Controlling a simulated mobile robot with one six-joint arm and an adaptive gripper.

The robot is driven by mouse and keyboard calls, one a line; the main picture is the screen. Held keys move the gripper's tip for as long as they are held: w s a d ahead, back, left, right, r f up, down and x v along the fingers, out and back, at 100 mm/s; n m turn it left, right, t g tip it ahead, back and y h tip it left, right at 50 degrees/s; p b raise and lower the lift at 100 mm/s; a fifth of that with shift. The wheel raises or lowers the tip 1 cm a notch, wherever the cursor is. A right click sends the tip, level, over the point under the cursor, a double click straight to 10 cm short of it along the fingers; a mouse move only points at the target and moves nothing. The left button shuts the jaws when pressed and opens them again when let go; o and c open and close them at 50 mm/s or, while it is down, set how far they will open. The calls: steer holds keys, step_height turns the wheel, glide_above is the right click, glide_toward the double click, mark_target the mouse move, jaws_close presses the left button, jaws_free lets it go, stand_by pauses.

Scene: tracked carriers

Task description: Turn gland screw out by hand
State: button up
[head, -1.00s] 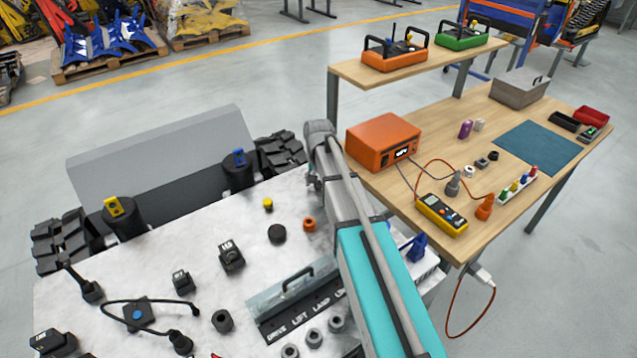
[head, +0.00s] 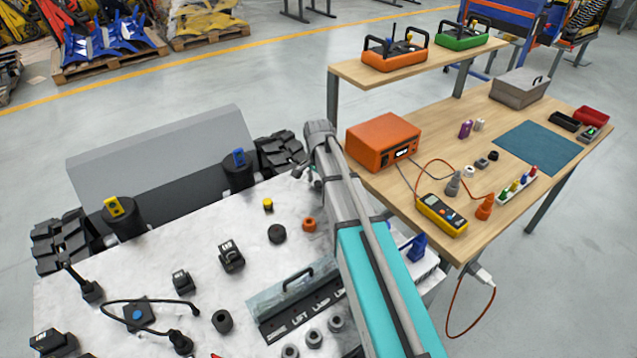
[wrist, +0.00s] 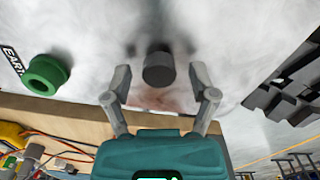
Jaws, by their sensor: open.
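In the wrist view a short dark grey round piece (wrist: 158,68), which looks like the gland screw, stands out from the pale, smudged surface. My gripper (wrist: 160,76) is open, with one finger on each side of it. Gaps show between both fingers and the piece, so I see no grip on it. Whether the fingertips reach its depth I cannot tell. In the head view my arm hides the piece and most of my gripper.
A green ring (wrist: 47,73) beside a partly cut-off label sits left of the piece. A dark track (wrist: 290,85) is at the right. In the head view a wooden bench (head: 402,195) with an orange box (head: 383,141) and yellow meter (head: 441,214) stands close to my arm.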

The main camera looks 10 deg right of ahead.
steer(key=m, duration=0.3)
stand_by(0.6)
steer(key=c, duration=0.9)
steer(key=shift+n, duration=1.7)
steer(key=n, duration=0.3)
steer(key=shift+n, duration=1.5)
steer(key=shift+s+n, duration=0.1)
steer(key=shift+n, duration=0.2)
